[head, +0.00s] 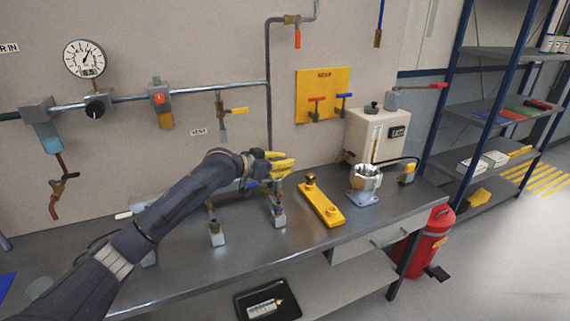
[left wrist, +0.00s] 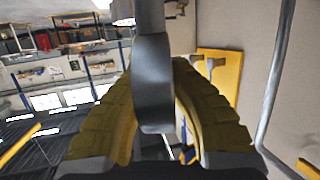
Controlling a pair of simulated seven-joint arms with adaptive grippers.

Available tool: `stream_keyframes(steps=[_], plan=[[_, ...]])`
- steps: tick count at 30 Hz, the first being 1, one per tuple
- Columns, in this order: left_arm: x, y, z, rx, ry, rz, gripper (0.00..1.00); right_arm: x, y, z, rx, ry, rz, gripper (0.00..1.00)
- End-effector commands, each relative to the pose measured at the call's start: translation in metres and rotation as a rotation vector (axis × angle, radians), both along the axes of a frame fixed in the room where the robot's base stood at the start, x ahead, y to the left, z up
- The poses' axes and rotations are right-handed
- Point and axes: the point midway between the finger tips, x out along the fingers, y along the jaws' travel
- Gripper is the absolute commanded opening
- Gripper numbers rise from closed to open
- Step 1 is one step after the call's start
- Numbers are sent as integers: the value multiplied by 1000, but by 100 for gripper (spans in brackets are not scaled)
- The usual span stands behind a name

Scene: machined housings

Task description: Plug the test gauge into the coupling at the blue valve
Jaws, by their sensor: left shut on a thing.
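My left gripper (head: 282,165) has yellow fingers and hangs over the back of the bench. In the left wrist view its padded fingers (left wrist: 155,110) are shut on a grey, rounded, edge-on body with a stem, apparently the test gauge (left wrist: 152,85). Its dial face does not show, and in the head view the fingers mostly hide it. A small fitting on a light block (head: 279,216) stands just below the gripper, with some blue beside it at the wrist. I cannot tell whether the gauge touches it. A blue-handled valve (head: 343,97) sits on the yellow panel. My right gripper is not in view.
A second fitting block (head: 217,238) stands left on the bench. A yellow plate (head: 322,205) and a silver housing (head: 364,183) lie to the right. A vertical pipe (head: 268,100) runs down the wall behind the gripper. The bench front is clear.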

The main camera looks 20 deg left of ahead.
Motion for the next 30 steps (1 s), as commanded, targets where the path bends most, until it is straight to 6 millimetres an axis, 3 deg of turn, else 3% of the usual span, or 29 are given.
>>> stream_keyframes(steps=[30], plan=[[0,0,-12,1,-1,0,0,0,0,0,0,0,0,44]])
